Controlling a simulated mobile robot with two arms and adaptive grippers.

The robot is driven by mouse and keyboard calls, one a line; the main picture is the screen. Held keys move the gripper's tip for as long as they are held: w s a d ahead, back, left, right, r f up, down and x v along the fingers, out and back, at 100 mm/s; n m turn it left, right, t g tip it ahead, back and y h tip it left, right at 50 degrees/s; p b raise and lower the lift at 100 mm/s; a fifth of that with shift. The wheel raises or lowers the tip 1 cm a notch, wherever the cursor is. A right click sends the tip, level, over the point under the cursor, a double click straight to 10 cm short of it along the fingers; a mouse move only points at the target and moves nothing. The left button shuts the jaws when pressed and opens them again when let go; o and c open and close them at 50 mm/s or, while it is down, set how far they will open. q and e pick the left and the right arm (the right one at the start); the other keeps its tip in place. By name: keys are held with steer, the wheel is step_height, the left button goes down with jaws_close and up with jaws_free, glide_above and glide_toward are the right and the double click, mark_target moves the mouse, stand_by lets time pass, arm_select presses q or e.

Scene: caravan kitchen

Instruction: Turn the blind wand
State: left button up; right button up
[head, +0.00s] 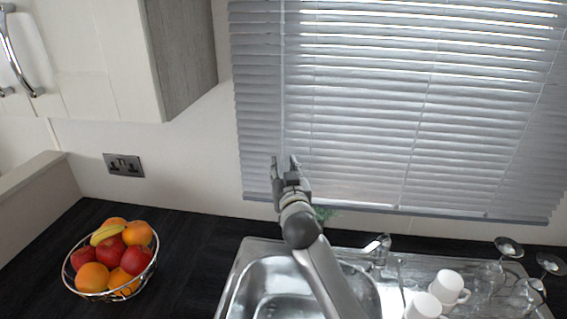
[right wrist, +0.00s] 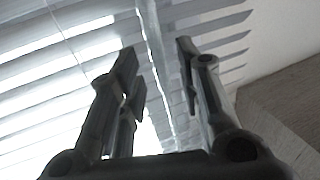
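The window blind (head: 400,100) has grey slats and is lowered over the window. The blind wand (head: 283,80) is a thin, pale rod hanging near the blind's left side. It is hard to make out against the slats. My right gripper (head: 284,162) is raised above the sink, fingers pointing up, in front of the blind's lower left part. In the right wrist view the two fingers (right wrist: 157,52) are apart, and the wand (right wrist: 158,60) shows in the gap between them. I cannot tell how deep between the fingers it lies. My left gripper is not in view.
A metal sink (head: 250,260) sits below the blind, with a tap (head: 377,244). White mugs (head: 450,285) and glasses stand on its drainer. A fruit bowl (head: 112,262) is at left on the dark worktop. A wall cupboard (head: 180,55) hangs left of the blind.

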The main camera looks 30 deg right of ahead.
steer(key=shift+w+d, duration=0.15)
steer(key=shift+w, duration=0.4)
jaws_close()
steer(key=n+y+p, duration=0.2)
steer(key=p, duration=0.1)
steer(key=shift+d+r+t+y, duration=0.2)
steer(key=shift+t+y, duration=0.1)
steer(key=shift+t, duration=0.1)
steer(key=shift+s+f+n+y+p, duration=0.1)
steer(key=shift+n+y+p, duration=0.5)
steer(key=shift+y, duration=0.4)
steer(key=shift+d+n+y+p, duration=0.1)
steer(key=shift+n+y+p, duration=0.2)
steer(key=shift+n+y, duration=0.65)
steer(key=shift+f+y, duration=0.1)
steer(key=shift+y, duration=0.15)
jaws_free()
